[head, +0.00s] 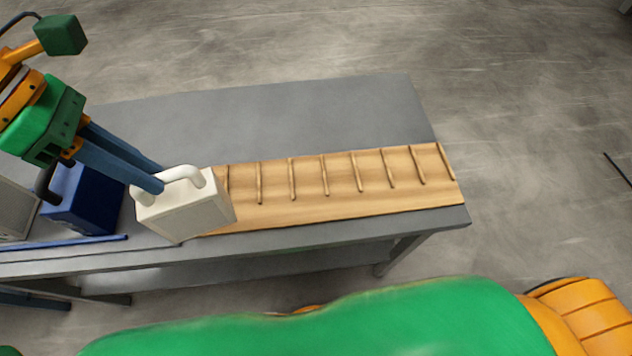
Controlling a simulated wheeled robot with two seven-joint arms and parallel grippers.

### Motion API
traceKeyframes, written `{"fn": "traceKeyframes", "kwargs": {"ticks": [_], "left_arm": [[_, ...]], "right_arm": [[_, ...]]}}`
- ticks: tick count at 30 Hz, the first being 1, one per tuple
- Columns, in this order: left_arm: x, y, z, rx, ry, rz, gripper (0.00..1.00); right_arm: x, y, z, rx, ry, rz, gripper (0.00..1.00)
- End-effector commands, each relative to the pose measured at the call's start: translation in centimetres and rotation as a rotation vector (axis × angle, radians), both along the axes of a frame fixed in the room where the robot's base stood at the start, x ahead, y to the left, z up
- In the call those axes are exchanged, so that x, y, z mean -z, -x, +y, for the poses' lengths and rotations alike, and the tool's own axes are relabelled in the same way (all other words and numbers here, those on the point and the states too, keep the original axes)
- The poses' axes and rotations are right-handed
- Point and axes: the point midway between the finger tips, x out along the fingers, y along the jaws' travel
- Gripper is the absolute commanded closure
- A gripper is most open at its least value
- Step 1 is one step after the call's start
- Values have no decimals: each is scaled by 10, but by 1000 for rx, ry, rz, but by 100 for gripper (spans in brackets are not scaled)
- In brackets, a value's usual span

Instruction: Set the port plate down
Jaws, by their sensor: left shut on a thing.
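A white port plate (188,211) with a white handle on top is upright at the left end of a wooden slatted board (330,185). My left gripper (158,184) comes in from the upper left and is shut on the plate's handle. The plate covers the board's left end. I cannot tell whether its bottom edge touches the board or hangs just above it. My right gripper is not in view.
A dark blue plate (84,203) with a dark handle stands left of the white one. A pale block (14,208) is at the left edge. A blue rail (70,242) runs along the grey table's (290,115) front. The board's slots to the right are empty.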

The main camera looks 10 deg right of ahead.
Motion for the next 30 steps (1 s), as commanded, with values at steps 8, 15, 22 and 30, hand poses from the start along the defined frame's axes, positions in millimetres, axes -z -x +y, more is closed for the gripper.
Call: {"fn": "traceKeyframes", "kwargs": {"ticks": [8, 15, 22, 30], "left_arm": [[-12, 5, 18, -534, 1, -7, 100], [-23, 9, 35, -998, 2, -8, 100], [-29, 13, 45, -1263, 0, -4, 100], [-27, 8, 42, -1297, -1, 0, 100]], "right_arm": [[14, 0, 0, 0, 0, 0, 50], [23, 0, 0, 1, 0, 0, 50], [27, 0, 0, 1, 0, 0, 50], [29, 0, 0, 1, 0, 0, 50]]}}
